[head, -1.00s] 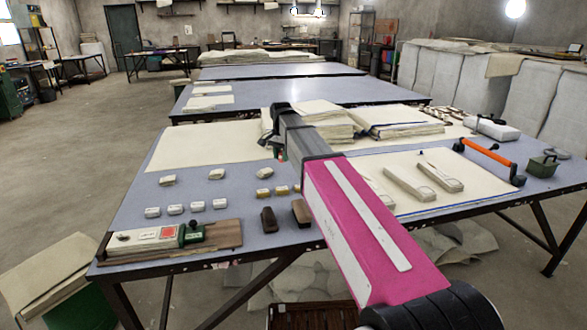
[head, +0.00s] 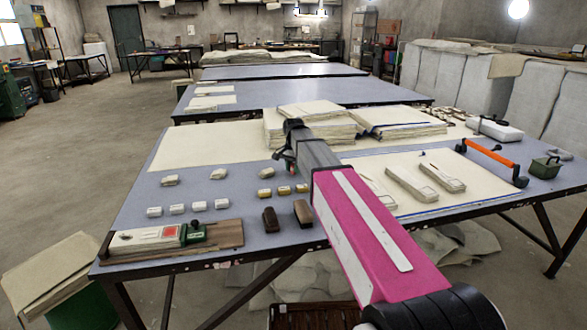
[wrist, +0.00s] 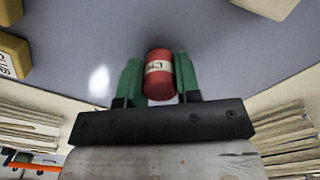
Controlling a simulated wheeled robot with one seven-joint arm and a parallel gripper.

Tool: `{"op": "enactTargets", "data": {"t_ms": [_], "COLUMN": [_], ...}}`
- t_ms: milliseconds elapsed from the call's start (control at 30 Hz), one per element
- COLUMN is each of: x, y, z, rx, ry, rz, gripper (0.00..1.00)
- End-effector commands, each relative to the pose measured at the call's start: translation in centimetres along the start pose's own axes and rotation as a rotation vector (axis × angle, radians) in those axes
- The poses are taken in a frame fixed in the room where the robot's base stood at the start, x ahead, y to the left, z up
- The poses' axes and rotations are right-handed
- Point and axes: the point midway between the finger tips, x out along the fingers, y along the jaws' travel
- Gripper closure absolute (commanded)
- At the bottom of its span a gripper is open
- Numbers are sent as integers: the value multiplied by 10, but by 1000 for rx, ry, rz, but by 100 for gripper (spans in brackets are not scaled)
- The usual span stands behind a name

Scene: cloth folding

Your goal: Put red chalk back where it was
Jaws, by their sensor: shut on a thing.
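A short red chalk (wrist: 159,75) with a pale lettered label shows in the wrist view. It sits between the two green fingers of my gripper (wrist: 158,78), which is shut on it. Blue-grey tabletop (wrist: 215,45) lies beyond the fingers. The red chalk cannot be made out clearly there. Part of a yellow chalk also shows at the left of the wrist view (wrist: 12,56).
White chalks (head: 177,209) stand in a row left of the yellow ones, with beige pieces (head: 170,179) behind. Two dark brown blocks (head: 270,220) lie near the front edge. Cloth stacks (head: 318,125) stand behind my gripper. A boxed tool (head: 150,240) lies front left.

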Motion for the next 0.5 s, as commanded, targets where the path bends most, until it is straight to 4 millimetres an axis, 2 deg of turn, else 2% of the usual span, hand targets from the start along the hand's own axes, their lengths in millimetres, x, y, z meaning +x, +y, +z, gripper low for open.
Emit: {"op": "enactTargets", "data": {"t_ms": [167, 200, 267, 500], "x": [3, 3, 3, 3], "y": [0, 0, 0, 0], "z": [0, 0, 0, 0], "rx": [0, 0, 0, 0], "ry": [0, 0, 0, 0], "rz": [0, 0, 0, 0], "gripper": [91, 60, 44, 44]}}
